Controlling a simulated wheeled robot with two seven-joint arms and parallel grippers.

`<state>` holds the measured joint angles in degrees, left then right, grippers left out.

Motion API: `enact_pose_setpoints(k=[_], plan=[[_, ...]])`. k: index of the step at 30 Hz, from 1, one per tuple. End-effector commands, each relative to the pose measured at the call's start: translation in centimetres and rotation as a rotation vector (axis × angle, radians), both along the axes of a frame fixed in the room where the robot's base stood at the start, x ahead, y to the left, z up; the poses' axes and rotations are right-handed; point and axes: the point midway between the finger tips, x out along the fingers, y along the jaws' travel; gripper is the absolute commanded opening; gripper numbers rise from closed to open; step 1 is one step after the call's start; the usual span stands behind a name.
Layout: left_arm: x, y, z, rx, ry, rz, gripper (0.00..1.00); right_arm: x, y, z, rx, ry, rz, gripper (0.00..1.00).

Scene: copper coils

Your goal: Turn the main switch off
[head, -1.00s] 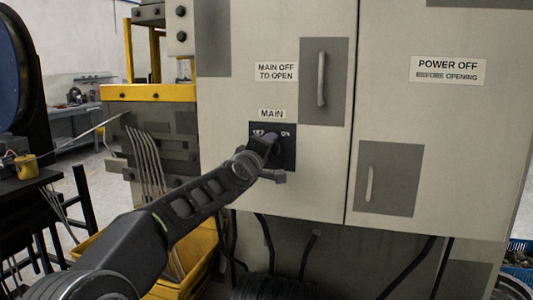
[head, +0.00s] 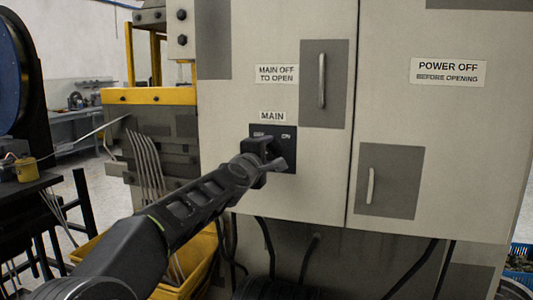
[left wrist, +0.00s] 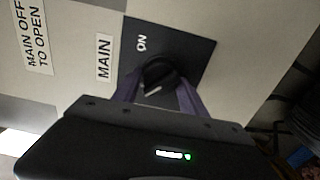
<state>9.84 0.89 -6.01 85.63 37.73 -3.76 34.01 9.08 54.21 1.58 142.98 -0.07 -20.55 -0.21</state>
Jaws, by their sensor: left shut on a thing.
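The main switch is a black plate (head: 288,166) under the MAIN label (head: 272,116) on the cabinet front, with ON at its upper right. In the left wrist view its dark round knob (left wrist: 160,70) sits between my fingers, with a pale mark on its lower part. I cannot tell which label that mark points to. My left gripper (head: 274,151) is at the plate and hides the knob in the head view. In the left wrist view the gripper (left wrist: 158,92) is shut on the knob. My right gripper is not in view.
The pale cabinet (head: 320,195) has a handle (head: 322,80) above right of the switch and another handle (head: 370,185) on its right door. Yellow bins (head: 185,280) and dark cables stand below. A machine with a yellow bar (head: 150,96) is at left.

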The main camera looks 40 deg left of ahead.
Motion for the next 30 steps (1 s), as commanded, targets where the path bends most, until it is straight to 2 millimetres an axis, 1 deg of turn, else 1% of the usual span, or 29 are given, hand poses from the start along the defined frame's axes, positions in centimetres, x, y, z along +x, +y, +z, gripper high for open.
enact_pose_setpoints(k=[3,4,10,20,23,25,30], plan=[[-0.1,0.1,0.2,-0.001,-0.006,0.003,0.10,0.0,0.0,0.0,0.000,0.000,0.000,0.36],[-0.1,0.1,0.2,-0.001,-0.006,0.003,0.52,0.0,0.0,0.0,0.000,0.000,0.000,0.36],[0.0,0.0,0.2,0.000,-0.003,0.002,0.69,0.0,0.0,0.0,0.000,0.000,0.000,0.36],[-0.3,-0.1,0.1,0.000,-0.001,0.000,0.69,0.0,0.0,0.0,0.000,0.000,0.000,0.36],[-1.1,-0.3,0.2,0.000,-0.002,0.000,0.69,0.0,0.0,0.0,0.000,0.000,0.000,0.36],[-2.0,-0.7,0.2,0.000,-0.003,0.000,0.69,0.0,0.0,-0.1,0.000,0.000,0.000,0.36],[-4.7,-1.6,0.2,-0.001,-0.004,0.001,0.69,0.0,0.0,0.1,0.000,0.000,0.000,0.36]])
